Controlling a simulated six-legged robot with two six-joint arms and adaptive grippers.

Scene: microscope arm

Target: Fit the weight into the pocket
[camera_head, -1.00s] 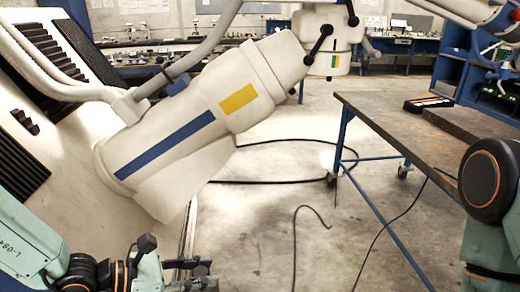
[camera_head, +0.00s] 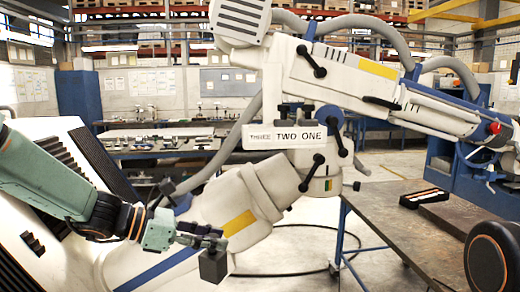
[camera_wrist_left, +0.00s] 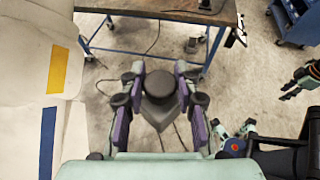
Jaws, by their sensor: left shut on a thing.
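The weight, a dark grey block (camera_head: 213,266), hangs below the fingertips of my left gripper (camera_head: 205,240) in the head view. The gripper is shut on it, in front of the white microscope arm's lower body. In the left wrist view the block (camera_wrist_left: 160,90) shows between the two purple-sided fingers. I cannot make out the pocket. A dark gripper, apparently my right one (camera_wrist_left: 298,82), is at the right of the wrist view; its jaw state is unclear.
A brown-topped bench (camera_head: 400,220) stands at the right with a dark striped tray (camera_head: 424,198) on it. Black ribbed panels (camera_head: 103,165) are on the white base at left. Cables hang from the arm and lie on the floor.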

